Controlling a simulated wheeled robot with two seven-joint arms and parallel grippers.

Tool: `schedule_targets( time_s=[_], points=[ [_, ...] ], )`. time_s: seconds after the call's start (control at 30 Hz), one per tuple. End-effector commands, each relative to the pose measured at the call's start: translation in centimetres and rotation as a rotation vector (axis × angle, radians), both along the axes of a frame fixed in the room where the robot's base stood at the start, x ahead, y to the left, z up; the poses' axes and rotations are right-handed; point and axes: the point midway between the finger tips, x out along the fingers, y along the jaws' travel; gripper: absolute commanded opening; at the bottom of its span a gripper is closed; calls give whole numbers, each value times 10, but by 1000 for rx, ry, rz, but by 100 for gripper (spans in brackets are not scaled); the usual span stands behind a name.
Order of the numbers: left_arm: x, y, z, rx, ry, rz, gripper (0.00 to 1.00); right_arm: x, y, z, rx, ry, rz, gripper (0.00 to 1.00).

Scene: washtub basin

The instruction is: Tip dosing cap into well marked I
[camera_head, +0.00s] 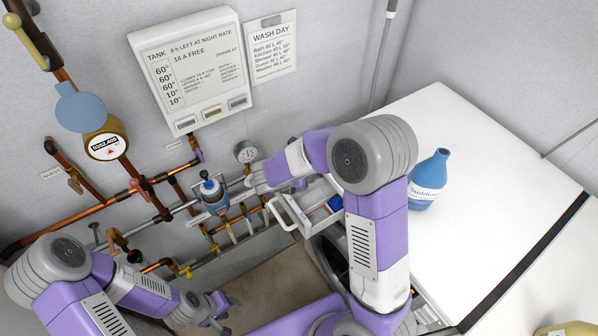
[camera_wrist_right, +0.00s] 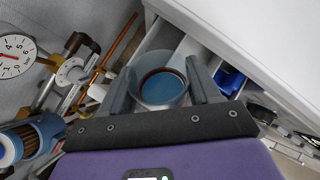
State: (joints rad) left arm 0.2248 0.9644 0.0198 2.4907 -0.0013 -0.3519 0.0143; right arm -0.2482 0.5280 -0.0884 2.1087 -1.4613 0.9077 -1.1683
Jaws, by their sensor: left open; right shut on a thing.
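The dosing cap (camera_wrist_right: 162,88) is a clear round cup with a dark reddish ring inside its rim and blue liquid in it. My right gripper (camera_wrist_right: 163,90) is shut on it, a finger on each side. The cap looks upright, with its mouth toward the wrist camera. In the head view my right gripper (camera_head: 256,181) is beside the pulled-out white drawer (camera_head: 290,216); I cannot make out the cap there. In the wrist view drawer compartments (camera_wrist_right: 196,50) lie behind and right of the cap; no well mark is readable. My left gripper (camera_head: 222,313) is open and empty, low in the head view.
A blue insert (camera_head: 335,203) sits in the drawer. A blue bottle (camera_head: 428,182) stands on the white machine top (camera_head: 470,170). Copper pipes, valves and a blue filter (camera_head: 213,197) crowd the wall left of the drawer, with a gauge (camera_head: 246,153) close to my right gripper.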

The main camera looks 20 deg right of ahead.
Motion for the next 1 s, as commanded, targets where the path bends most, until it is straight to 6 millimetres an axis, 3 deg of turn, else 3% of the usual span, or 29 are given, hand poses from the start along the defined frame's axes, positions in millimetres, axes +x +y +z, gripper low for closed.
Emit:
schedule_targets(
  time_s=[1.0],
  points=[
    [0, 0, 37, 0, 0, 0, 43, 1, 0, -13, 54, 136, 0, 33]
  ],
)
